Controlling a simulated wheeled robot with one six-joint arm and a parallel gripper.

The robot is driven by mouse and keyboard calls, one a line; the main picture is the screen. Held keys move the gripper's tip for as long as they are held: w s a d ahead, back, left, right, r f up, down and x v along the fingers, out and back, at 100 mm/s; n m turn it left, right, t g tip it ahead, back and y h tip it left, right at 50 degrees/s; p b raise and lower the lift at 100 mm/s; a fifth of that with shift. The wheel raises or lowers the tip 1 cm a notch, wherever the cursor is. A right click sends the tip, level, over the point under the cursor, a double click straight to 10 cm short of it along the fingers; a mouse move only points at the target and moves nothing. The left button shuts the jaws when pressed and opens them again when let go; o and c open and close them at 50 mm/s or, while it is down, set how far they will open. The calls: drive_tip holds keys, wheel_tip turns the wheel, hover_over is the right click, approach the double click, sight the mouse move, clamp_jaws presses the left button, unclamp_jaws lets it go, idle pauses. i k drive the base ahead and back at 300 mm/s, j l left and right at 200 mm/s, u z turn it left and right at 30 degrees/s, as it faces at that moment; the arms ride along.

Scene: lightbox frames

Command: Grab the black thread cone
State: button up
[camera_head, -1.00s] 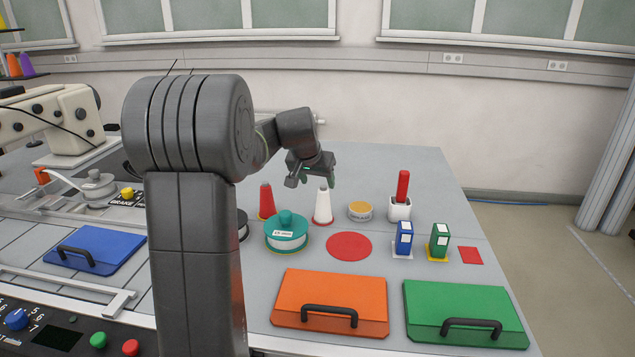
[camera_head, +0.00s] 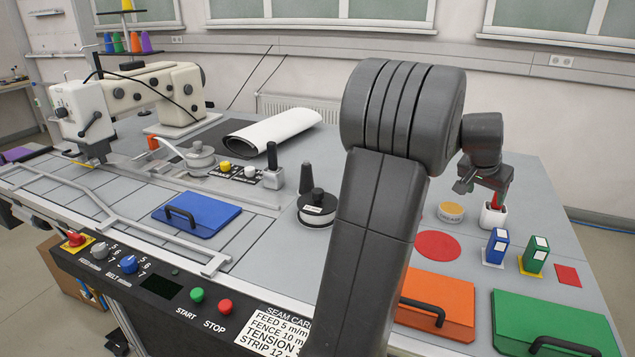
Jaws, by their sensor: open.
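The black thread cone (camera_head: 306,178) stands upright on the grey table, left of my arm and just behind a round black container (camera_head: 317,208). Its upper part is in plain sight. My gripper (camera_head: 482,191) is open, well to the right of the cone and apart from it. It hangs over the right part of the table, in front of or above the red-handled item in a white holder (camera_head: 492,216). I cannot tell the exact gap there.
A lever with a black handle (camera_head: 273,166) rises left of the cone. A white roll (camera_head: 275,128) lies behind it, and a blue lid (camera_head: 197,215) lies to the front left. A yellow-topped tin (camera_head: 451,212) and blue (camera_head: 496,246) and green boxes (camera_head: 534,255) stand right.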

sight(307, 181)
drive_tip(key=i+j, duration=0.1)
drive_tip(key=j, duration=0.3)
drive_tip(key=i+j, duration=0.15)
drive_tip(key=j, duration=0.25)
drive_tip(key=i+j, duration=0.1)
drive_tip(key=j, duration=0.25)
drive_tip(key=i+j, duration=0.1)
drive_tip(key=j, duration=0.3)
